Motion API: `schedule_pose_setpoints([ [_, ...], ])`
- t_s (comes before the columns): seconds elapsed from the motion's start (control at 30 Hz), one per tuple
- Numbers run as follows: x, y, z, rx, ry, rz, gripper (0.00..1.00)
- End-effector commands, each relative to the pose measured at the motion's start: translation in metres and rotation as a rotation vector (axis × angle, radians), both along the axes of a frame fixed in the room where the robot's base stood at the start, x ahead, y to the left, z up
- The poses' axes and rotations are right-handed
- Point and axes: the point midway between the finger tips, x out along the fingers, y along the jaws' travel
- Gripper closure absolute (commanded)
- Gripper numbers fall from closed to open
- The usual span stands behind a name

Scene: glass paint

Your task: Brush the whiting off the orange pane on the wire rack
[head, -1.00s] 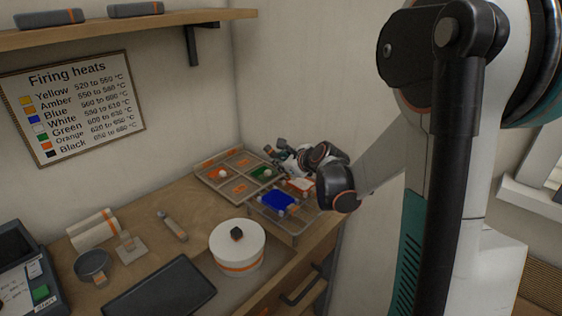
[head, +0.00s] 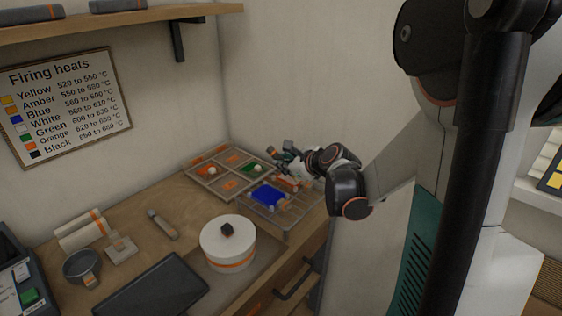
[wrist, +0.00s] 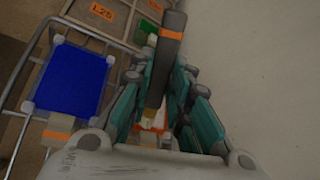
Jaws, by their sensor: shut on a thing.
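My gripper (head: 288,156) is shut on a brush with a dark grey handle and an orange band. The brush (wrist: 170,48) stands between the fingers in the wrist view, its pale tip pointing down at the orange pane. The orange pane (head: 290,183) lies on the wire rack (head: 284,219), right of the blue pane (head: 268,194). In the wrist view the orange pane (wrist: 160,118) is mostly hidden by the fingers, with some whitish area showing. I cannot tell whether the tip touches it or how much whiting is on it.
A divided tray (head: 200,181) with labels and small pieces sits behind the rack by the wall. A white lidded pot (head: 228,243) stands in front. A dark slab (head: 152,284), a dark bowl (head: 82,267) and a scraper-like tool (head: 161,224) lie to the left.

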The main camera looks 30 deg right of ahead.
Motion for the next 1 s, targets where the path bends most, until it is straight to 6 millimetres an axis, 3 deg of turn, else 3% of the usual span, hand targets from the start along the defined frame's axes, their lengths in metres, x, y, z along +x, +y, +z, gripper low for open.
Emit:
schedule_pose_setpoints([
  [0.17, -0.001, 0.0, 0.0, -0.001, -0.001, 0.001, 1.0],
  [1.0, 0.041, 0.015, -0.001, -0.001, 0.0, 0.002, 1.0],
])
